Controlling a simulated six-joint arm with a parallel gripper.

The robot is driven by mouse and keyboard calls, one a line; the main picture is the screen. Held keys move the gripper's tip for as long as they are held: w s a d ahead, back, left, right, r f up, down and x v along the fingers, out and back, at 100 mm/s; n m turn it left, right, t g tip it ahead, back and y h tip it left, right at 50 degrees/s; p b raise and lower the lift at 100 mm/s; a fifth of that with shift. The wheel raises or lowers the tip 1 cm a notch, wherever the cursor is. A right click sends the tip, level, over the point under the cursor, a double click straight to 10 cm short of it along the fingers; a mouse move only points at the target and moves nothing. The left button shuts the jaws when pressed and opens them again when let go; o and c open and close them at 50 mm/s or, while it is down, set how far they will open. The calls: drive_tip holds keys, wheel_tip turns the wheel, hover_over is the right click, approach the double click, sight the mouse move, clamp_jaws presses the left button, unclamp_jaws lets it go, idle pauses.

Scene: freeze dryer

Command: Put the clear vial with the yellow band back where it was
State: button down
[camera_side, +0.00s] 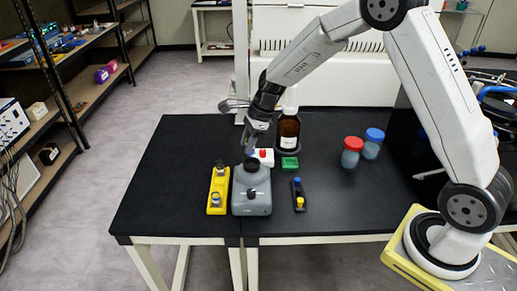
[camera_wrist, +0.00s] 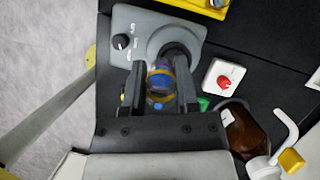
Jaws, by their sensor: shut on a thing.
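My gripper (camera_wrist: 160,88) is shut on the clear vial (camera_wrist: 160,79), which shows a yellow band and some blue between the two fingers in the wrist view. In the side view my gripper (camera_side: 257,138) hangs just above and behind the grey mixer (camera_side: 252,197) with its dark round top; the vial cannot be made out there. The yellow rack (camera_side: 217,190) stands left of the mixer, with a small vial (camera_side: 215,198) near its front end. A dark rack (camera_side: 299,198) with a blue part and a yellow part stands to the right.
A red-lidded jar (camera_side: 351,152) and a blue-lidded jar (camera_side: 373,143) stand further right. The front right of the black table is clear.

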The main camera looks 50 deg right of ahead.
drive_tip(key=shift+m, duration=0.3)
drive_tip(key=s+a, duration=0.1)
drive_tip(key=s, duration=0.1)
drive_tip(key=s+a+f, duration=0.1)
drive_tip(key=s+a, duration=0.1)
drive_tip(key=s+a+f, duration=0.1)
drive_tip(key=s+a, duration=0.1)
drive_tip(key=shift+s+a, duration=0.15)
drive_tip(key=w+a+f, duration=0.1)
drive_tip(key=w+f, duration=0.3)
drive_tip(key=w, duration=0.5)
approach(212, 188)
drive_tip(key=shift+s+a+f, duration=0.2)
drive_tip(key=shift+a+f, duration=0.05)
drive_tip(key=shift+a, duration=0.25)
drive_tip(key=shift+s+a+f, duration=0.25)
drive_tip(key=shift+a, duration=0.25)
drive_tip(key=shift+w+f, duration=0.65)
drive_tip(key=shift+w+a+f, duration=0.1)
drive_tip(key=shift+w+f, duration=0.15)
drive_tip(key=shift+f, duration=1.55)
drive_tip(key=shift+f, duration=0.2)
